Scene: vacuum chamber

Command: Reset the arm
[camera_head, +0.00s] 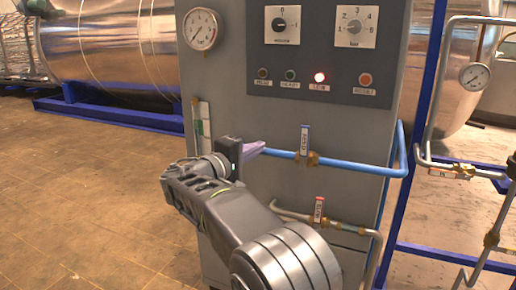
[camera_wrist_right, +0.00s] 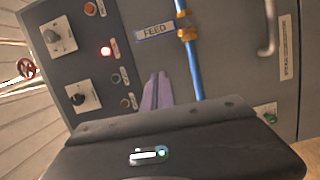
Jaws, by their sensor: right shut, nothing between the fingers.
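My right arm (camera_head: 225,210) reaches up from the bottom of the head view toward the front of a grey control cabinet (camera_head: 225,105). My right gripper (camera_head: 258,147) has purple fingers and is shut with nothing between them. It is left of the upper valve with a blue tag (camera_head: 304,142) and below the switch panel. In the wrist view the shut purple fingers (camera_wrist_right: 157,92) point at the cabinet front, left of the blue pipe (camera_wrist_right: 193,65). Whether they touch the cabinet cannot be told. My left gripper is not in view.
The panel bears two rotary knobs (camera_head: 283,25), a lit red lamp (camera_head: 319,77) and an orange-red button (camera_head: 365,79). A red-tagged valve (camera_head: 319,209) sits lower. A gauge (camera_head: 202,28) is at upper left. Blue frame posts and pipes stand right. Floor at left (camera_head: 80,180) is clear.

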